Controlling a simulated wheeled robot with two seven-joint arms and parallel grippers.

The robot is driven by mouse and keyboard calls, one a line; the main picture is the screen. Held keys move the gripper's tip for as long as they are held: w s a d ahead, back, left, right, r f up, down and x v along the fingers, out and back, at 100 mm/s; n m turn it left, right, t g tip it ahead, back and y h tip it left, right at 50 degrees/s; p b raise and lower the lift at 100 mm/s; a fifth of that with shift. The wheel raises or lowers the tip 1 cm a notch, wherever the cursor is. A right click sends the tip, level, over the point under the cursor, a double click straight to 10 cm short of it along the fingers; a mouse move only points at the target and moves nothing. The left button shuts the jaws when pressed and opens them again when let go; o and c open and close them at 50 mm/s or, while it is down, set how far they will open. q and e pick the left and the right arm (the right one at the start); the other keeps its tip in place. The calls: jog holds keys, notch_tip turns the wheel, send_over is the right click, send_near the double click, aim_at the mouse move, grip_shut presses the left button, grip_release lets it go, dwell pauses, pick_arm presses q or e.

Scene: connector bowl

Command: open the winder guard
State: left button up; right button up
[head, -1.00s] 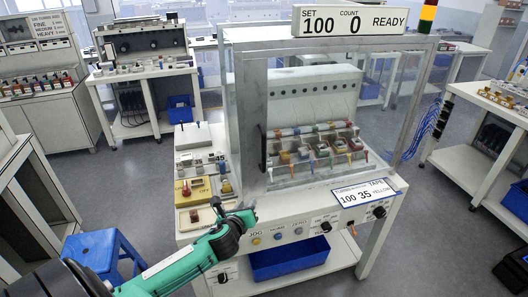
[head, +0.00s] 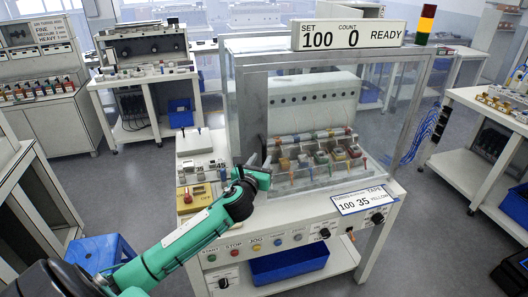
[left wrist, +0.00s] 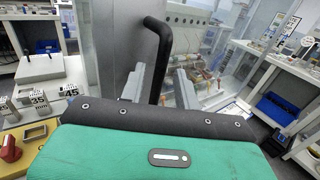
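The winder guard (head: 249,112) is a clear-panelled enclosure with a grey frame over the winding machine in the middle of the head view. It looks closed. Its black handle (left wrist: 158,62) shows in the left wrist view, standing upright with a bend at the top. My right gripper is not in view.
A sign (head: 348,36) on top reads 100, 0, READY, beside a signal tower (head: 425,25) glowing amber. Buttons and knobs line the machine's front.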

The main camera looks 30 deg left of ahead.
aim_at(263, 156)
pick_arm(q)
jog(key=shift+p+x, duration=0.3)
jog(key=shift+x, duration=1.6)
grip_shut()
